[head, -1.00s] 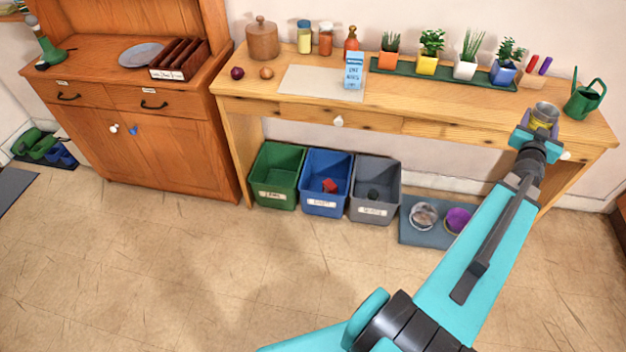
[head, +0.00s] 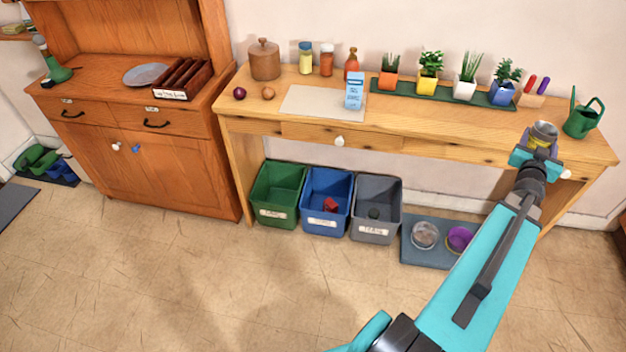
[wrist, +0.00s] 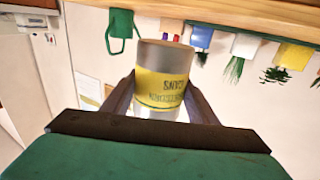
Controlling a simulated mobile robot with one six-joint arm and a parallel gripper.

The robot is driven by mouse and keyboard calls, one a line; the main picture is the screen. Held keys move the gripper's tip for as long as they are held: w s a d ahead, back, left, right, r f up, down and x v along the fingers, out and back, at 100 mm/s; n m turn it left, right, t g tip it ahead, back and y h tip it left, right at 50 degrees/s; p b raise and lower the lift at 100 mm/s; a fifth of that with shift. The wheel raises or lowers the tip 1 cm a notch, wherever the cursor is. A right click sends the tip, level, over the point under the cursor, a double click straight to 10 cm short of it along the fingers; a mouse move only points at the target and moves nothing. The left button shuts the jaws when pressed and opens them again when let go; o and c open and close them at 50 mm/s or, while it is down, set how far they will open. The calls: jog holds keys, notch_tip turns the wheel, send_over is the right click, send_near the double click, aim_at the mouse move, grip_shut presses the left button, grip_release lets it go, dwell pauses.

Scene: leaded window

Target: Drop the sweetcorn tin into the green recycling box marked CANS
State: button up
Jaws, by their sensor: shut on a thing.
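My gripper (head: 539,146) is shut on the sweetcorn tin (head: 543,132), at the right end of the table, in front of the watering can. In the wrist view the tin (wrist: 164,82) sits between the two fingers, with a yellow label that reads upside down and bare metal at its ends. The green recycling box (head: 278,192) stands on the floor under the table's left part, leftmost of three boxes. Its white label is too small to read surely. I see nothing inside it.
A blue box (head: 326,203) holding a red thing and a grey box (head: 375,212) with a dark thing stand beside the green one. Pet bowls sit on a mat (head: 420,252) to their right. The table (head: 430,123) bears plants, jars and a carton (head: 354,92). The floor in front is clear.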

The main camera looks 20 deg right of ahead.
jog(key=w+a+r+n+t+y, duration=0.1)
jog(key=w+a+n+t+y, duration=0.15)
jog(key=w+a+y, duration=0.5)
jog(key=w+a+n+t+y, duration=0.2)
jog(key=w+a+n, duration=0.2)
jog(key=w+a, duration=0.7)
jog(key=w+a+r+n+t+y, duration=0.1)
jog(key=w+a+n+t+y, duration=0.3)
jog(key=a, duration=1)
jog(key=a+f+n+g+y, duration=0.1)
jog(key=a+n+g+y, duration=0.2)
jog(key=a, duration=0.9)
jog(key=s+a+f+n+g+y, duration=0.1)
jog(key=a+f+n+g+y, duration=0.1)
jog(key=a+y, duration=0.5)
jog(key=a+f+n+g+y, duration=0.1)
jog(key=a+n+g+y, duration=0.3)
jog(key=a, duration=1.3)
jog(key=shift+s+a+f+n+y, duration=0.2)
jog(key=shift+f+n+y, duration=0.2)
jog(key=shift+n+y, duration=0.45)
